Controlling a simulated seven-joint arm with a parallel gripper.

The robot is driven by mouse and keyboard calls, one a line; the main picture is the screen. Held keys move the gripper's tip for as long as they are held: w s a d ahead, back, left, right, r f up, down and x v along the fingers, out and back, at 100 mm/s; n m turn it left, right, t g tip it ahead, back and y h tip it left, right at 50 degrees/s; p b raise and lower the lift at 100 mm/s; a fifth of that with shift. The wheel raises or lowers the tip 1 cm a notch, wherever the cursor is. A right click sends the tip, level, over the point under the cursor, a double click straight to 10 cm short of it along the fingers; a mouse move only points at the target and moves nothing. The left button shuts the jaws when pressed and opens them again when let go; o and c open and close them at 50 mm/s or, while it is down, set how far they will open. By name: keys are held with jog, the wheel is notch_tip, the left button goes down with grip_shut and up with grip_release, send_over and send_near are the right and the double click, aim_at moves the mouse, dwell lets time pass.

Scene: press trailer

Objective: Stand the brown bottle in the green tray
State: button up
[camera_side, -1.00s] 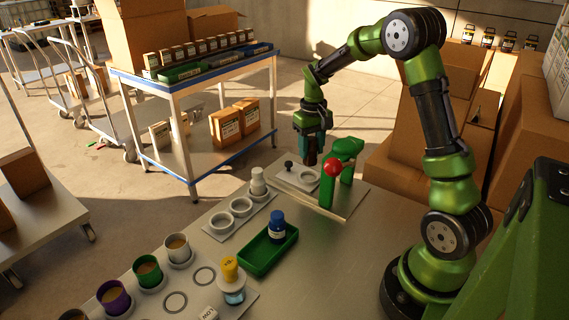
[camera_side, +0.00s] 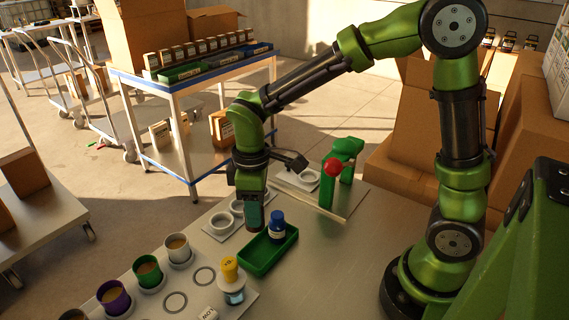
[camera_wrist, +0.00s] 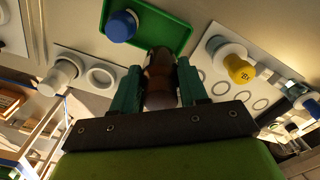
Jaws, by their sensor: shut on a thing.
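The brown bottle (camera_wrist: 158,82) is held between the two teal fingers of my gripper (camera_wrist: 160,88) in the wrist view. In the side view my gripper (camera_side: 252,222) points down at the back left edge of the green tray (camera_side: 262,269), and its fingers mostly hide the bottle. The tray also shows in the wrist view (camera_wrist: 180,18), just beyond the bottle's far end. How high the brown bottle is above the tray is hard to tell.
A white plate with ring holders (camera_side: 219,224) lies behind and left of the tray. A yellow-capped bottle (camera_side: 231,272) stands in front of it. A green press with a red knob (camera_side: 333,167) is at the back right. The tabletop right of the tray is clear.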

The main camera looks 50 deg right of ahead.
aim_at(258, 231)
jog(key=shift+n, duration=0.8)
jog(key=f, duration=0.3)
jog(key=s+f, duration=0.1)
jog(key=shift+a+f, duration=0.2)
jog(key=shift+a, duration=0.2)
jog(key=shift+f, duration=2.25)
jog(key=shift+f, duration=0.15)
jog(key=o, duration=1.2)
